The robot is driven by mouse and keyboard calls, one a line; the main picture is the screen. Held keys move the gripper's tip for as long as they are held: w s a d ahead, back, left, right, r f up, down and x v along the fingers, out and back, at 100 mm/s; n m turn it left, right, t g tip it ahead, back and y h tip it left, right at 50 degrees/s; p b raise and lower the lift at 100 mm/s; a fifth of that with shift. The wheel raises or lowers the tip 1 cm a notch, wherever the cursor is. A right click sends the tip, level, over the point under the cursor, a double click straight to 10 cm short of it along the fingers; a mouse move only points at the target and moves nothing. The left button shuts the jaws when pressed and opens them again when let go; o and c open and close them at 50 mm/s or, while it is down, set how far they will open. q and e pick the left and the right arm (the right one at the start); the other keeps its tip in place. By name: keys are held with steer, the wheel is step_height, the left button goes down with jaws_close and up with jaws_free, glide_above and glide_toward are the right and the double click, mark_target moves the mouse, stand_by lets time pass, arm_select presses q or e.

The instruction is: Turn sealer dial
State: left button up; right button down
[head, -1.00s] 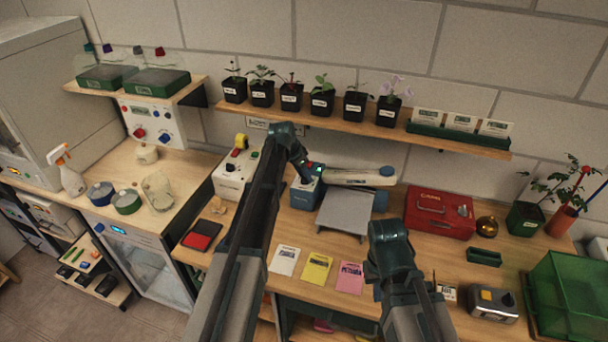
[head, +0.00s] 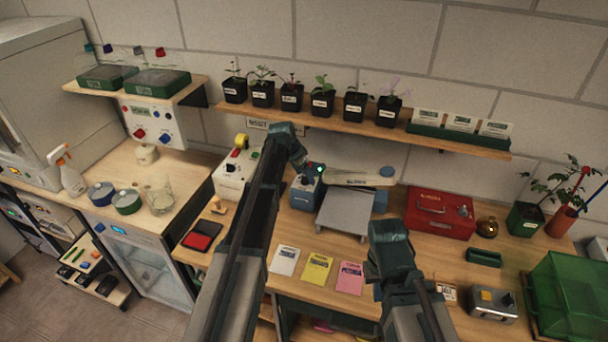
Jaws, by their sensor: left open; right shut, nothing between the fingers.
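The bag sealer is a blue box (head: 304,194) with a long pale arm (head: 352,178) running right to a blue end, on the bench behind the grey platform. My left gripper (head: 313,173) is at the top of the blue box, where the arm joins it. Its jaws are open, but the fingers are small and dark. The sealer dial is not clearly visible; the gripper covers that area, and I cannot tell whether it touches the dial. My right arm's wrist shows at the lower middle, in front of the bench; its fingers are hidden.
The grey platform (head: 344,212) stands just in front of the sealer. A white device (head: 233,178) is to its left and a red case (head: 440,212) to its right. A shelf (head: 395,133) with potted seedlings hangs above. Seed packets (head: 318,268) lie in front.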

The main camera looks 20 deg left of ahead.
arm_select(q)
steer(key=p+v, duration=1.2)
steer(key=v, duration=0.1)
steer(key=shift+r, duration=0.3)
steer(key=shift+s, duration=0.1)
